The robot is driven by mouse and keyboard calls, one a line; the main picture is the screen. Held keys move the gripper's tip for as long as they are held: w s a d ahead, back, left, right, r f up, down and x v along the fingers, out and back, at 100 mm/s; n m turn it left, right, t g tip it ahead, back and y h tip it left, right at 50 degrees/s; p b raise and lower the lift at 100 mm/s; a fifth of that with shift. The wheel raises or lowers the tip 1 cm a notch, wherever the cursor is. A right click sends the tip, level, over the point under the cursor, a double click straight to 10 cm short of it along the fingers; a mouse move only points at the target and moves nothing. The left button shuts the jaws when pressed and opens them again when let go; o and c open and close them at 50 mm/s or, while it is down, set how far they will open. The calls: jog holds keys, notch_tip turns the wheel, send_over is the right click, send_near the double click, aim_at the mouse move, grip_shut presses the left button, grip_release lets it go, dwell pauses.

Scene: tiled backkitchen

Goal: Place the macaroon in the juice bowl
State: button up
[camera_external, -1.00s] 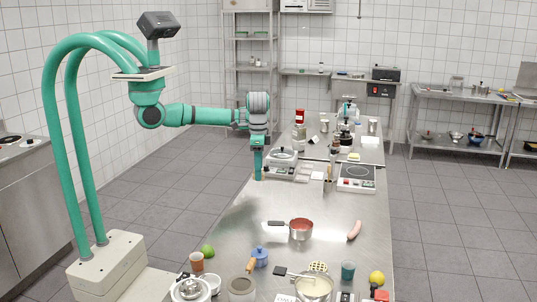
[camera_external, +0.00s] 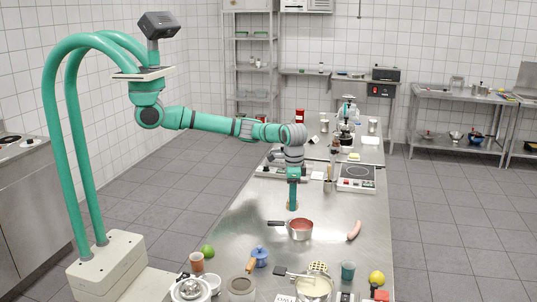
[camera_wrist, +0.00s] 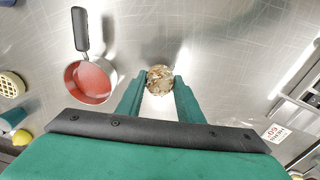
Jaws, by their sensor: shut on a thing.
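The macaroon, a round, mottled brown and cream piece (camera_wrist: 159,78), sits between my fingertips in the wrist view. My gripper (camera_external: 292,205) is shut on it, pointing straight down over the steel table. In the external view only a brown edge of the macaroon (camera_external: 292,207) shows around the fingertips. I cannot tell from the frames how high it is above the table. I cannot say for sure which vessel is the juice bowl. A small white bowl (camera_external: 213,283) stands at the front left, beside a silver lidded-looking vessel (camera_external: 190,291).
A red-lined pan (camera_external: 301,230) is just in front of my gripper; it also shows in the wrist view (camera_wrist: 92,82). A sausage (camera_external: 354,230) lies to the right. Pots, cups and a lemon (camera_external: 377,278) crowd the front. The table (camera_external: 240,215) is bare left of the pan.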

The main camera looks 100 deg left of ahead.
jog(key=shift+f, duration=1.4)
jog(key=shift+s+f, duration=0.1)
jog(key=o, duration=1.1)
notch_tip(320, 180, up, 12)
jog(key=shift+f, duration=0.15)
jog(key=shift+o, duration=0.5)
jog(key=shift+r, duration=0.25)
